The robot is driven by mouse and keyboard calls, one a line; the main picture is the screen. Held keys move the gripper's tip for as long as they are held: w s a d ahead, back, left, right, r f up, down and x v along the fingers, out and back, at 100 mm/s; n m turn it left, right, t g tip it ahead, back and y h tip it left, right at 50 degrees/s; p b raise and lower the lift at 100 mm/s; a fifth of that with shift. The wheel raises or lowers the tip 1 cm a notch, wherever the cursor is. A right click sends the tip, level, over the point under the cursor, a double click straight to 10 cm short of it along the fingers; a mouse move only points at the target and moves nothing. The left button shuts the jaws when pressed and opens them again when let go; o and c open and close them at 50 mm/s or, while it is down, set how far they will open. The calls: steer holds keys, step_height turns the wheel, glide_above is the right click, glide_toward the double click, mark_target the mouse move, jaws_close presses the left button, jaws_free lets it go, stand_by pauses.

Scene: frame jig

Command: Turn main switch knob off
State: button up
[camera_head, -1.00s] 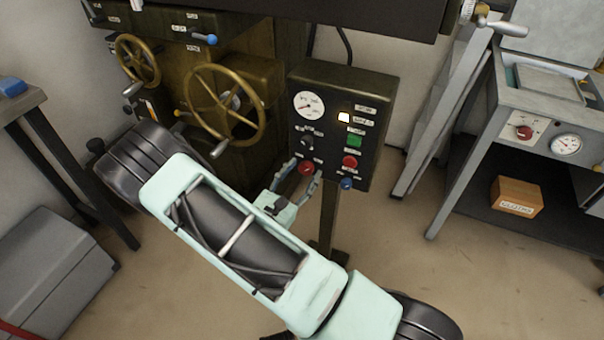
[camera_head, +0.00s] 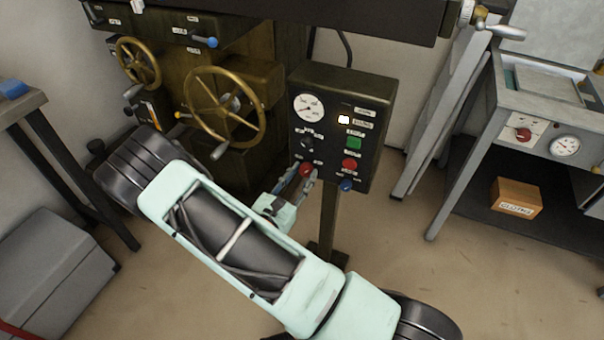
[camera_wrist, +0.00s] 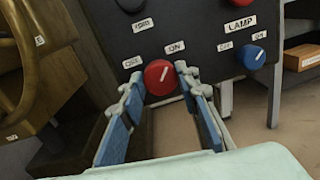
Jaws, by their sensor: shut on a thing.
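The red main switch knob (camera_head: 306,169) is on the lower part of the dark control panel (camera_head: 375,92). In the wrist view the knob (camera_wrist: 159,78) sits between labels reading OFF at its left and ON at its upper right. Its white pointer line tilts up and right, toward ON. My gripper (camera_head: 303,177) is at the knob, with one finger on each side. In the wrist view my gripper (camera_wrist: 157,84) is shut on the knob, fingertips against its left and right edges. The fingers hide little of the knob's face.
A blue lamp knob (camera_head: 346,184) is close to the right finger. A black knob (camera_head: 307,143), a green button (camera_head: 354,143) and a red button (camera_head: 350,163) are above. A brass handwheel (camera_head: 224,105) stands left of the panel, near my arm.

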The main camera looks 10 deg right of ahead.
steer(key=n+p, duration=0.2)
steer(key=n, duration=0.2)
steer(key=shift+r, duration=0.1)
steer(key=n+p, duration=0.1)
steer(key=n, duration=0.4)
steer(key=shift+t+p, duration=0.3)
steer(key=shift+p, duration=0.1)
steer(key=n+p, duration=0.1)
steer(key=n, duration=0.3)
steer(key=shift+n+t, duration=0.3)
steer(key=shift+n, duration=0.1)
steer(key=shift+f+n+y+p, duration=0.15)
steer(key=shift+n+p, duration=0.15)
steer(key=shift+n, duration=0.6)
steer(key=shift+f+n+y+p, duration=0.15)
steer(key=shift+n+p, duration=0.1)
steer(key=shift+n, duration=0.65)
steer(key=o, duration=1.2)
steer(key=shift+c, duration=0.2)
